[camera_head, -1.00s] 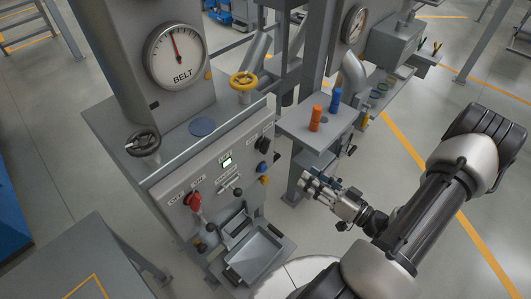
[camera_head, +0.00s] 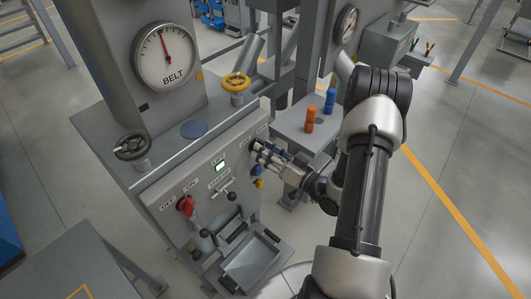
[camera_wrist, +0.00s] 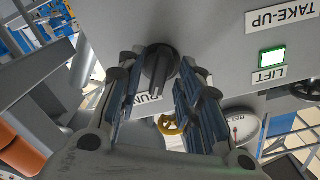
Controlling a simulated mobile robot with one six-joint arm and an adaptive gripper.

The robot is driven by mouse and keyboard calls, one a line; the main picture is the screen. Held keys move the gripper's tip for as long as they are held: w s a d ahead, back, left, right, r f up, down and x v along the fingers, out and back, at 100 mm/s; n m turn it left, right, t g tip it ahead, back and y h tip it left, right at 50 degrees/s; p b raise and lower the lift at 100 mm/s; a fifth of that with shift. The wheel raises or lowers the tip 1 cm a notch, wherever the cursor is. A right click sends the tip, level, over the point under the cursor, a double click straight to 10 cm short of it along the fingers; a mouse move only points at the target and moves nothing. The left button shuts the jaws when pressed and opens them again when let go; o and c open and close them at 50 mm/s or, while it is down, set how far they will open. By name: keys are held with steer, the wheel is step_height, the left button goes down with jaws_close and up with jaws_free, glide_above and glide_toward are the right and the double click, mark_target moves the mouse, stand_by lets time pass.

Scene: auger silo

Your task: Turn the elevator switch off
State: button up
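A black rotary knob (camera_wrist: 158,68) sits on the grey control panel (camera_head: 205,180), and its grip lies along the up-down direction in the wrist view. A label under it is partly hidden, so I cannot confirm it is the elevator switch. The lit green LIFT lamp (camera_wrist: 271,57) is to its right in the wrist view; it also shows in the head view (camera_head: 220,166). My gripper (camera_wrist: 158,85) is open, with its fingers on either side of the knob and visible gaps between. It also shows at the panel's right end in the head view (camera_head: 264,157).
A red switch (camera_head: 186,206) is on the panel's left part, with black-knobbed levers and a grey tray (camera_head: 250,258) below. A yellow handwheel (camera_head: 236,83) and a black handwheel (camera_head: 132,146) stand on top. Orange (camera_head: 310,119) and blue (camera_head: 330,100) cylinders stand to the right.

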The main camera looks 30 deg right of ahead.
jaws_close()
stand_by(0.5)
